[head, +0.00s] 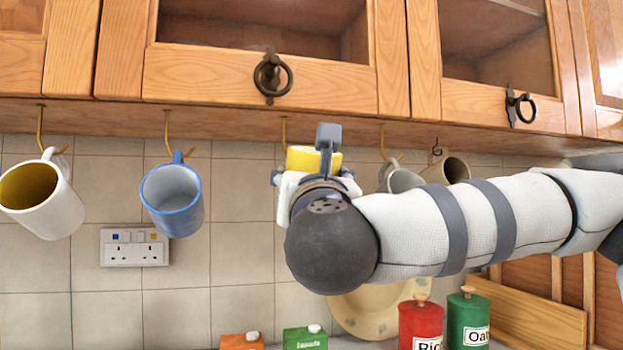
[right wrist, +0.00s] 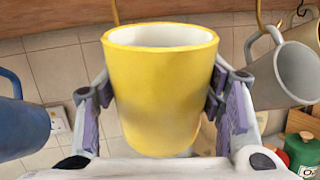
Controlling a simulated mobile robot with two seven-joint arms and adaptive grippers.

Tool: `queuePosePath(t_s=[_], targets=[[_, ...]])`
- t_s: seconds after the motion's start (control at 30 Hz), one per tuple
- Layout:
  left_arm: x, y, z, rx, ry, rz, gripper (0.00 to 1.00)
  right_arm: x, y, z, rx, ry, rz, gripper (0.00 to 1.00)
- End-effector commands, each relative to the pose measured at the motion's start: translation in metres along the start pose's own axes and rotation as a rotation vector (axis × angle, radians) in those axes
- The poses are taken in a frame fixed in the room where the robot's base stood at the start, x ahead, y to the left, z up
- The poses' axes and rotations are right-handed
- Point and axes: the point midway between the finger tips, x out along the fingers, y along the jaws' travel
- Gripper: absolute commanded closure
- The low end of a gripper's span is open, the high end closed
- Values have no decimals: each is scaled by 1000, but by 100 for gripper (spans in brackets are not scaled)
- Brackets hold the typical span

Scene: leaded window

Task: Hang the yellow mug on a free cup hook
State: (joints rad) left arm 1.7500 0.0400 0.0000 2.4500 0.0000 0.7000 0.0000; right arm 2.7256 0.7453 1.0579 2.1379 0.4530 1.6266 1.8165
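The yellow mug (head: 303,158) is held up under the cabinet, mostly hidden behind my right gripper (head: 317,180) in the head view. In the right wrist view the yellow mug (right wrist: 162,90) is upright, with the finger pads against both sides; its handle is not visible. A brass cup hook (head: 284,130) with nothing seen hanging on it is just left of and above the mug. This hook seems to show behind the mug's rim in the right wrist view (right wrist: 115,11). My left gripper is not in view.
A white mug (head: 48,212), blue mug (head: 175,205), grey mug (head: 402,180) and olive mug (head: 450,169) hang along the cabinet underside. A red canister (head: 420,325), a green canister (head: 468,325) and cartons (head: 305,338) stand below. A socket (head: 135,247) is on the tiled wall.

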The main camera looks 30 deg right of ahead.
Motion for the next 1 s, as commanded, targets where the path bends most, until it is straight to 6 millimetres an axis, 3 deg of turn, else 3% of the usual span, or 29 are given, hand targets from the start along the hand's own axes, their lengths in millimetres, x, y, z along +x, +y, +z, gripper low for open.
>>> queuePosePath(t_s=[0.1, 0.43, 0.57, 0.8, 1.0], targets=[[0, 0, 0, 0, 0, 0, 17, 0, 0, 1, 1, -2, 0, 16], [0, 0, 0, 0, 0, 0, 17, -4, 0, 0, -1, 2, 1, 16], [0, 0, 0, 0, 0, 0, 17, -30, 1, 0, -2, 0, 5, 16], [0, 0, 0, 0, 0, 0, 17, -94, 1, 0, -2, -2, 5, 16], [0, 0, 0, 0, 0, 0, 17, -119, 0, 1, 0, -2, 2, 16]])
